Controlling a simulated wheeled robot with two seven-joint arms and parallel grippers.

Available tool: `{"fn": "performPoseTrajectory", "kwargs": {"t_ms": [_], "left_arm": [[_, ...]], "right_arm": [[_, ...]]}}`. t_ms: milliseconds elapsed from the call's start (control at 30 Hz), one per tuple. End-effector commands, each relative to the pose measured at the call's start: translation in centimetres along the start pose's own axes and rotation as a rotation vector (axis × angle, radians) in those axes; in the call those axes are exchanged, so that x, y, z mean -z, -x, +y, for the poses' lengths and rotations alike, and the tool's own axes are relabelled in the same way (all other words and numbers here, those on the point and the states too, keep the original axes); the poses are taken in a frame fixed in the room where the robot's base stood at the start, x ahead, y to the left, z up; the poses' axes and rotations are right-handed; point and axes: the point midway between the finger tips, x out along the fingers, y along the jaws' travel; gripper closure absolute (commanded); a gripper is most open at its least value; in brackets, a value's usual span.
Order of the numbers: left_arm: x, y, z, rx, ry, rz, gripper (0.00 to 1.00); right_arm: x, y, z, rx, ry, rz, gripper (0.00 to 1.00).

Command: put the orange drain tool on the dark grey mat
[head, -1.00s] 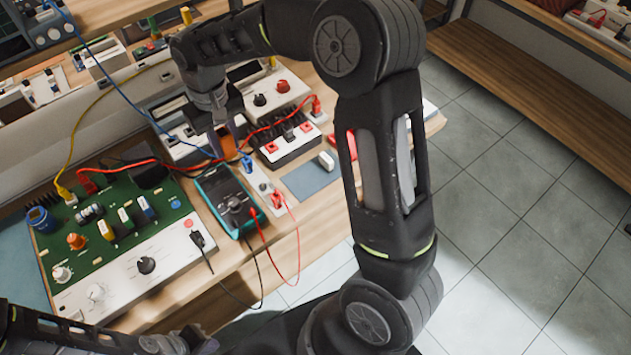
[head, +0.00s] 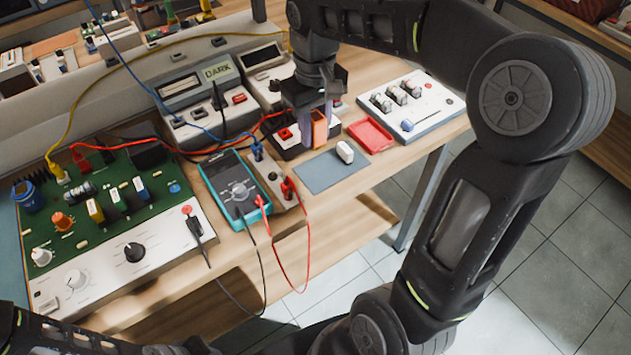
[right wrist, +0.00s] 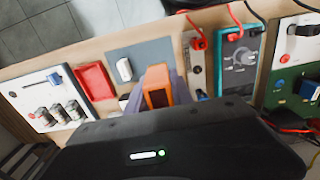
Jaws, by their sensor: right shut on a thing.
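My right gripper (head: 308,110) is shut on the orange drain tool (head: 319,128) and holds it upright just behind the mat in the head view. The dark grey mat (head: 320,176) lies flat on the wooden bench and looks blue-grey. In the right wrist view the tool (right wrist: 157,88) stands between the fingers, in front of the mat (right wrist: 152,50). I cannot tell how high the tool is above the bench. Part of my left arm shows at the bottom left of the head view, but its gripper does not show.
A small white block (head: 345,152) sits at the mat's right edge. A red tray (head: 370,136) lies right of the mat, with a white switch panel (head: 411,104) beyond. On the left are a probe box (head: 280,185) with red leads and a teal multimeter (head: 236,190).

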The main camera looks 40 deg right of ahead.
Motion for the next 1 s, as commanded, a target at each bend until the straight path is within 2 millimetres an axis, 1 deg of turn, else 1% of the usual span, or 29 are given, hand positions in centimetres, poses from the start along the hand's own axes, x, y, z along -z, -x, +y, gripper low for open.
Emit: {"fn": "performPoseTrajectory", "kwargs": {"t_ms": [167,267,367,533,633,700,1000], "left_arm": [[0.0,0.2,0.1,0.000,0.000,0.000,1.00],[0.0,0.2,0.1,0.000,0.000,0.000,1.00],[0.0,0.1,0.1,0.000,0.000,0.000,1.00],[0.0,0.1,0.1,0.000,0.000,0.000,1.00],[0.0,0.2,0.1,0.000,0.000,0.000,1.00],[0.0,0.2,0.1,0.000,0.000,0.000,1.00],[0.0,0.1,0.1,0.000,0.000,0.000,1.00]], "right_arm": [[0.1,0.2,-0.1,0.000,0.001,0.001,1.00],[0.1,-0.2,0.0,0.000,0.000,0.000,1.00],[0.0,-1.5,0.0,0.000,0.000,-0.003,1.00],[0.0,-4.6,-0.1,0.000,0.000,-0.004,1.00],[0.1,-5.8,-0.1,0.000,-0.001,-0.001,1.00],[0.1,-6.2,-0.1,0.000,-0.001,0.000,1.00],[0.1,-6.4,-0.1,0.000,0.000,0.000,1.00]]}}
